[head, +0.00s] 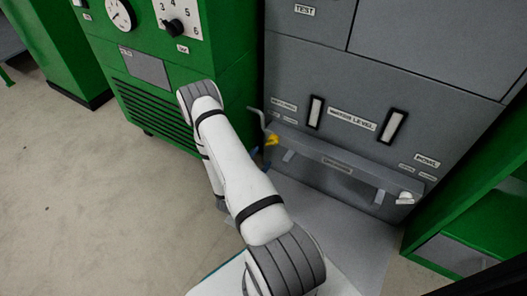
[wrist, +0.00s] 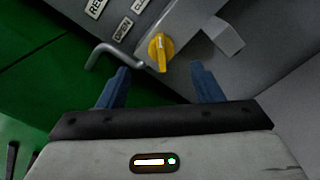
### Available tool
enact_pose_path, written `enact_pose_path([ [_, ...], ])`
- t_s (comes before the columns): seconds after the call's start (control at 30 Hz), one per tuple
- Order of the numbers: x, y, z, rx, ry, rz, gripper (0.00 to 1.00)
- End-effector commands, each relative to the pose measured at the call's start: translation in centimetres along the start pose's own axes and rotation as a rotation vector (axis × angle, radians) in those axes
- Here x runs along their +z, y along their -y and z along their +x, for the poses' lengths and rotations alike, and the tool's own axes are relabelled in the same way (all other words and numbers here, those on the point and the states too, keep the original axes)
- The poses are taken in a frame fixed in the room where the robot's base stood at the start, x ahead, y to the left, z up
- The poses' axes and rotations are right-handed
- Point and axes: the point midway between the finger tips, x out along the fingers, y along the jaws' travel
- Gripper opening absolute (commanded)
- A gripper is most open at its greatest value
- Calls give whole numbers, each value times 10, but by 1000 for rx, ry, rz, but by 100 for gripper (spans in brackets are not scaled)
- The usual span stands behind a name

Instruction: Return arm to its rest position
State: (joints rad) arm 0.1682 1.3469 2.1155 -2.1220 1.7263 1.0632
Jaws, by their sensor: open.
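My arm (head: 238,170) reaches out from the bottom of the head view towards the grey machine. In that view my gripper is mostly hidden behind the arm, with a bit of blue finger near the yellow knob. In the wrist view my gripper (wrist: 160,85) has its two blue fingers spread apart with nothing between them. A yellow knob (wrist: 161,52) on the grey machine lies just beyond the fingertips; it also shows in the head view (head: 271,140). I cannot tell whether a finger touches it.
The grey machine (head: 380,70) has a protruding shelf (head: 345,163) and a bent grey handle (wrist: 100,56) left of the knob. Green cabinets stand at the left (head: 235,85) and right (head: 480,215). The floor (head: 60,190) at the left is clear.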

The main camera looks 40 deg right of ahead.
Motion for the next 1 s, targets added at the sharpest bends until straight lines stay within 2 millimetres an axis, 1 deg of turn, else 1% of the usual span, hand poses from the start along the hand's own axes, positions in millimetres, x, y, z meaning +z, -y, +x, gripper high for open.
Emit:
enact_pose_path([
  [0.53, 0, 0, -2, 1, -1, -1, 60],
  [0.57, 1, -1, -2, 0, 1, -1, 60],
  [0.63, 9, -10, 0, -7, 16, 0, 60],
  [0.67, 16, -17, 1, -14, 28, 0, 60],
  [0.77, 50, -49, 6, -57, 94, 3, 60],
  [0.8, 68, -65, 8, -84, 129, 5, 60],
  [0.87, 99, -90, 8, -135, 183, 11, 60],
  [0.9, 119, -106, 8, -175, 219, 18, 60],
  [0.97, 150, -127, 5, -238, 268, 32, 60],
  [1.0, 169, -140, 2, -282, 295, 42, 60],
])
